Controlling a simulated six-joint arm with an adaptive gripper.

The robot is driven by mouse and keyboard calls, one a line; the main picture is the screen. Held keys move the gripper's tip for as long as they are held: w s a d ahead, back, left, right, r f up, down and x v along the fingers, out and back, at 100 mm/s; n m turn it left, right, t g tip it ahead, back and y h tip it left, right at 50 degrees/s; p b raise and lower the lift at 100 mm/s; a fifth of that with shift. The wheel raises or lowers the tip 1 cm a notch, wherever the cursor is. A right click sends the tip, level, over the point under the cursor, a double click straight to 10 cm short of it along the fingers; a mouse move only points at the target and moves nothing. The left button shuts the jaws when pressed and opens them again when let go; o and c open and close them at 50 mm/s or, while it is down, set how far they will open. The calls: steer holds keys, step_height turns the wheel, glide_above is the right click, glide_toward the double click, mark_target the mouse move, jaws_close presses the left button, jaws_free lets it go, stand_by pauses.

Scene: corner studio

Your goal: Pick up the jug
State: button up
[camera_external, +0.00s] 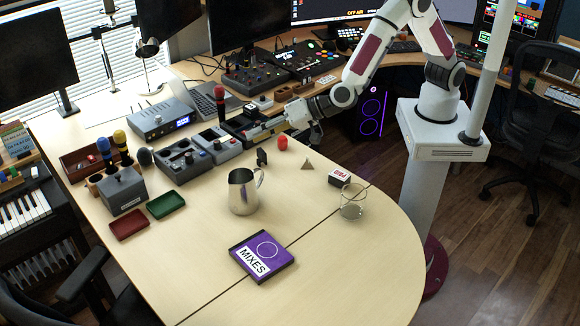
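The jug (241,194) is a shiny metal pitcher. It stands upright on the pale wooden table, near the middle, with its handle toward the right. My gripper (316,136) is small and dark at the end of my arm, above the table to the upper right of the jug. It is clear of the jug. Its fingers are too small and dark to tell whether they are open or shut, and I see nothing held in it.
A purple MIXES box (262,256) lies in front of the jug. A clear glass (353,202) and a small box (339,177) stand to the right. A red item (283,142) and a small pyramid (307,164) lie behind. Green (165,206) and red (129,223) trays lie left.

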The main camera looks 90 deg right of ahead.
step_height(320, 180, down, 9)
steer(key=s+a+m+h, duration=0.1)
steer(key=m+h, duration=0.1)
steer(key=h, duration=0.1)
steer(key=m+h, duration=0.1)
steer(key=h, duration=0.2)
glide_toward(260, 180)
steer(key=shift+w+d+f+t, duration=0.3)
steer(key=shift+w+d+f, duration=0.2)
steer(key=shift+w+f, duration=0.25)
steer(key=shift+x, duration=1.3)
steer(key=shift+w, duration=0.1)
steer(key=shift+x, duration=2.5)
steer(key=shift+r, duration=0.15)
steer(key=shift+w+r, duration=0.1)
jaws_close()
